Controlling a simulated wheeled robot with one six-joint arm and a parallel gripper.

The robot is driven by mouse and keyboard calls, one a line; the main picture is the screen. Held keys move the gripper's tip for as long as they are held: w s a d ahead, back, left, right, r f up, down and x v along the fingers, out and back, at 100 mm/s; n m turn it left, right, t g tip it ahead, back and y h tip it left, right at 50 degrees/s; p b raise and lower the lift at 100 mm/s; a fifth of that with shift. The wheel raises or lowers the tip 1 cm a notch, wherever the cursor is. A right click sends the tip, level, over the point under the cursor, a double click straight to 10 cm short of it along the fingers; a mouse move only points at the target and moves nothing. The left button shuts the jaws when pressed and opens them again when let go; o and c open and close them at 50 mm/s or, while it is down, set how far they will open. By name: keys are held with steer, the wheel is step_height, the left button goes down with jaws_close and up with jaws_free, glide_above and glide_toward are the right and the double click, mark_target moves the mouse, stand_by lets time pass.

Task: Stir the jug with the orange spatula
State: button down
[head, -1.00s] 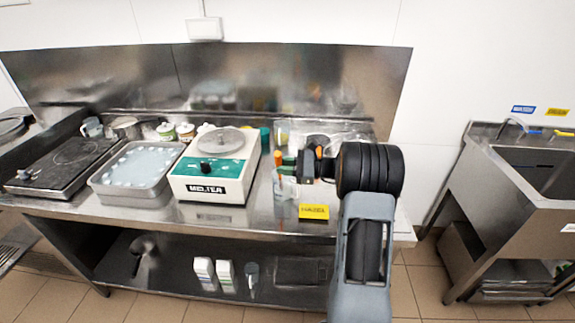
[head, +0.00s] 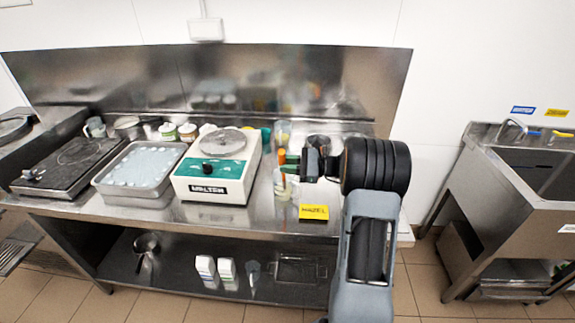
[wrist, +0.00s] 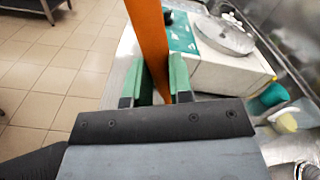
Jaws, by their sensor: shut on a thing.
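My gripper (head: 288,162) is shut on the orange spatula (head: 282,155), seen at the right part of the steel counter in the head view. In the wrist view the orange spatula (wrist: 148,35) stands between my green fingertips (wrist: 160,82), its handle running up out of the frame. A clear jug (head: 281,188) stands on the counter directly below my gripper in the head view. The spatula's lower end is hard to make out; it appears to be down in the jug. The jug is not clear in the wrist view.
A white and green scale (head: 222,185) stands left of the jug, with a steel tray (head: 135,195) and a black hob (head: 62,165) further left. A yellow sign (head: 314,212) is at the front edge. Another clear vessel (head: 283,130) stands behind.

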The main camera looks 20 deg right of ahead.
step_height(320, 180, up, 7)
steer(key=s+a+p, duration=0.1)
steer(key=s+p, duration=0.1)
steer(key=p, duration=0.3)
steer(key=shift+s+a+r, duration=0.2)
steer(key=shift+s+a, duration=0.05)
steer(key=shift+s, duration=0.1)
steer(key=shift+r, duration=0.1)
stand_by(0.7)
step_height(320, 180, up, 5)
steer(key=p, duration=0.3)
steer(key=shift+p, duration=0.4)
